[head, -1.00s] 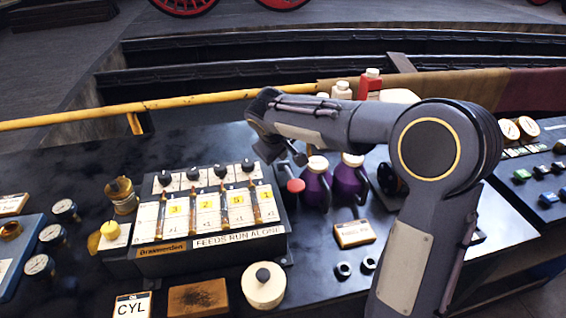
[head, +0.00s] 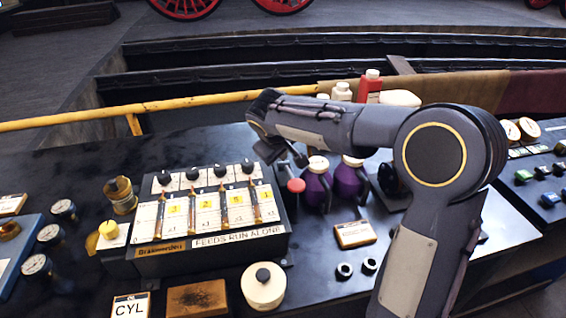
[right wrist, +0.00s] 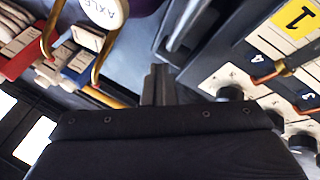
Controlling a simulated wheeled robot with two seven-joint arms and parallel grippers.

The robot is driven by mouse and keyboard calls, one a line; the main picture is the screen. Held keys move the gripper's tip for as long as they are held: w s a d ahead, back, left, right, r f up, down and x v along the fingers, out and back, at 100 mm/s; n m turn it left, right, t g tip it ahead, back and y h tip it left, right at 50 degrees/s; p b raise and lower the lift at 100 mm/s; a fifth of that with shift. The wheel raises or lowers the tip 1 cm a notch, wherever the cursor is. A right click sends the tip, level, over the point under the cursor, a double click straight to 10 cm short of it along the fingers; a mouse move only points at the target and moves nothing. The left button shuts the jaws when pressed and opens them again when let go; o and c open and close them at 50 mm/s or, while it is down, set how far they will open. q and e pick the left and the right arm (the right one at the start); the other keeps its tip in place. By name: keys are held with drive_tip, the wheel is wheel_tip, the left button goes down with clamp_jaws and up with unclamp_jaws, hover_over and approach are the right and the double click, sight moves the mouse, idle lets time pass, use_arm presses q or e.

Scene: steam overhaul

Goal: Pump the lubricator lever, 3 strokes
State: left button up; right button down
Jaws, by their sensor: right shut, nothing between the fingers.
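The lubricator (head: 212,215) is a grey box on the dark bench, with numbered yellow labels, sight tubes and black knobs on its sloping face. Its lever shows a red knob (head: 296,186) at the box's right side; the shaft is mostly hidden. My right gripper (head: 299,158) is just above and behind the red knob, apart from it as far as I can tell. Its fingers (right wrist: 158,84) are shut and empty in the right wrist view, beside the lubricator's knobbed edge (right wrist: 230,92). My left gripper is not in view.
Purple jugs (head: 317,187) stand close right of the lever. White bottles (head: 341,91) and a red one (head: 369,86) stand behind my forearm. A yellow rail (head: 200,102) runs along the back. A round white container (head: 264,284) sits in front of the lubricator.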

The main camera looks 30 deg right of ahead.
drive_tip(key=shift+s+f+g+b, duration=0.2)
drive_tip(key=shift+s+f, duration=0.1)
drive_tip(key=shift+f, duration=0.35)
drive_tip(key=shift+s+f+g+b, duration=0.15)
drive_tip(key=shift+s+f, duration=0.15)
drive_tip(key=shift+f, duration=0.35)
drive_tip(key=shift+w+d+r+p, duration=0.15)
drive_tip(key=shift+w+r+p, duration=0.15)
drive_tip(key=shift+r+p, duration=0.3)
drive_tip(key=r+p, duration=0.2)
drive_tip(key=w+r+p, duration=0.1)
drive_tip(key=r+p, duration=0.1)
drive_tip(key=shift+w+d+r, duration=0.2)
drive_tip(key=shift+r, duration=0.15)
drive_tip(key=shift+w+r+p, duration=0.2)
drive_tip(key=shift+r+p, duration=0.15)
drive_tip(key=shift+a, duration=0.1)
